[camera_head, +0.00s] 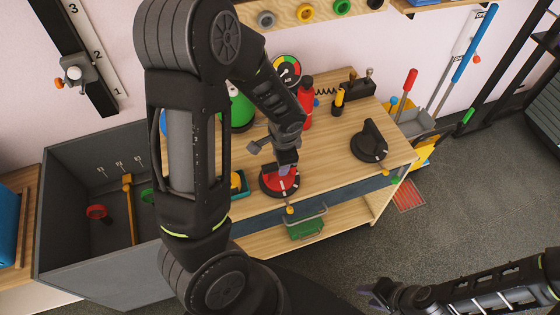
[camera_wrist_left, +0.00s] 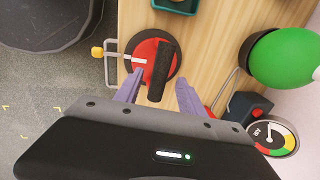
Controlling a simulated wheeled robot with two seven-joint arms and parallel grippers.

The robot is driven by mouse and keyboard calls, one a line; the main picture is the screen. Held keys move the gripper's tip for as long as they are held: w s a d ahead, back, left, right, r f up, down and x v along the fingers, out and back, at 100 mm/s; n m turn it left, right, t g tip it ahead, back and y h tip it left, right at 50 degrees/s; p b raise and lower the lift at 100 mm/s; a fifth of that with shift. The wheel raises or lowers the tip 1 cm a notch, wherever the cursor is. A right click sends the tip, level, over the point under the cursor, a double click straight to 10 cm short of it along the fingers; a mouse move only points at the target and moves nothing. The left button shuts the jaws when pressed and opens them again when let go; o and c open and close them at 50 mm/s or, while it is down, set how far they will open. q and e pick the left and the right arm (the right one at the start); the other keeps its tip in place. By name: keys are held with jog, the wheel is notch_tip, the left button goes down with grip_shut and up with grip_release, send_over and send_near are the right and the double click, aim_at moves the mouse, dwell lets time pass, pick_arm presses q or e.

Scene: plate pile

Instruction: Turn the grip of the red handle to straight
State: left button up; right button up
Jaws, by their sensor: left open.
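The red handle is a round red disc (camera_head: 272,184) with a white line and a raised black grip, standing on the wooden bench top. In the left wrist view the disc (camera_wrist_left: 146,50) shows its white line pointing left, and the black grip (camera_wrist_left: 160,70) stands across that line, slightly tilted. My left gripper (camera_head: 287,168) is right above the disc and hides much of the grip in the head view. In the left wrist view its two purple fingers (camera_wrist_left: 157,95) are apart, with the near end of the grip between them. My right gripper (camera_head: 374,292) is far off at lower right; its finger gap is unclear.
A black handle (camera_head: 370,142) stands to the right on the bench (camera_head: 330,175). A red bottle (camera_head: 306,105), a green dome (camera_head: 238,112) and a gauge (camera_head: 287,70) stand behind. A grey bin (camera_head: 75,185) is at left. Open floor lies at right.

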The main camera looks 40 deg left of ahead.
pick_arm(q)
jog(key=r, duration=0.5)
jog(key=shift+s+d+r, duration=0.15)
jog(key=shift+s+d, duration=0.2)
jog(key=shift+d, duration=0.05)
jog(key=w+d+f+n+t+h, duration=0.1)
jog(key=d+f+n+h, duration=0.2)
jog(key=d, duration=0.5)
jog(key=d+f+n+t+h, duration=0.1)
jog(key=d+f+n+h, duration=0.1)
jog(key=d+f, duration=0.45)
jog(key=s+d+f+n+g, duration=0.1)
jog(key=s+d+f+n, duration=0.1)
jog(key=s+d+f, duration=0.2)
jog(key=s+d+f+n+g+h, duration=0.1)
jog(key=s+d+f, duration=0.4)
jog(key=s, duration=0.5)
jog(key=shift+s+f+n+g, duration=0.15)
jog(key=shift+f+n+g, duration=0.25)
jog(key=shift+n, duration=0.4)
